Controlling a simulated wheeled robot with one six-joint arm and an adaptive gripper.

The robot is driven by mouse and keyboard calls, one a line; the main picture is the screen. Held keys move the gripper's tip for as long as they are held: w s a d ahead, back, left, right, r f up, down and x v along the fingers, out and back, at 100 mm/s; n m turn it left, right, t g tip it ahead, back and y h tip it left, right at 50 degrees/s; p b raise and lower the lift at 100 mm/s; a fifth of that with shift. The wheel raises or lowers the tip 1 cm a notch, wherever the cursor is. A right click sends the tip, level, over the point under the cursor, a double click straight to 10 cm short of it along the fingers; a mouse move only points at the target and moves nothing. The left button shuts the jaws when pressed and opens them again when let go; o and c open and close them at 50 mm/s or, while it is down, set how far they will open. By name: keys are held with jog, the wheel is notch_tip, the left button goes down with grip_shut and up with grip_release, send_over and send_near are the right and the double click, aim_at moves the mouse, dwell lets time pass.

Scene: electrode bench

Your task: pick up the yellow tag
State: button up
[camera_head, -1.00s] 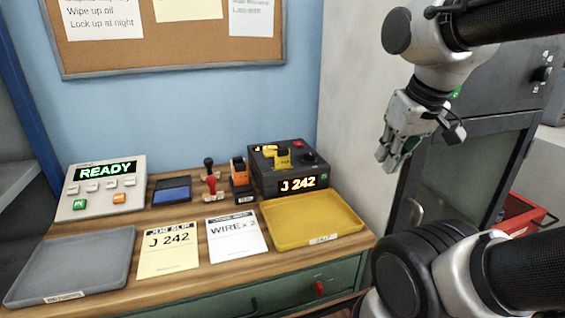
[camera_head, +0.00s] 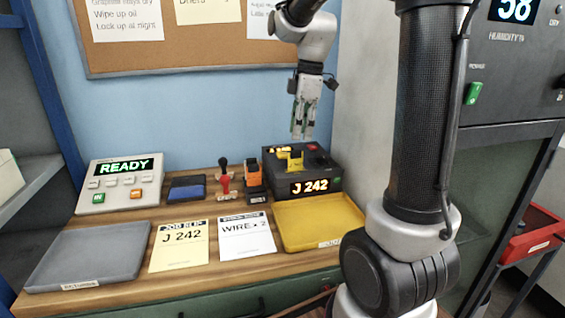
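A small yellow piece (camera_head: 295,162), which looks like the yellow tag, sits upright on top of the black device (camera_head: 325,175) whose display reads J 242. My gripper (camera_head: 303,137) points down above the back of this device, with a small gap between its fingertips and the yellow piece in the picture. I cannot tell how far apart the fingers are. I see nothing held in them.
A yellow tray (camera_head: 350,240) lies in front of the device, partly behind my arm.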

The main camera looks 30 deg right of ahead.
aim_at(296, 152)
jog(key=shift+s+a+f+n, duration=0.1)
jog(key=shift+s+n, duration=0.05)
jog(key=shift+n, duration=0.75)
jog(key=shift+f, duration=0.4)
jog(key=f, duration=0.4)
jog(key=a+f, duration=0.1)
jog(key=f, duration=0.1)
jog(key=shift+w+f, duration=0.35)
jog(key=shift+f, duration=0.05)
grip_shut()
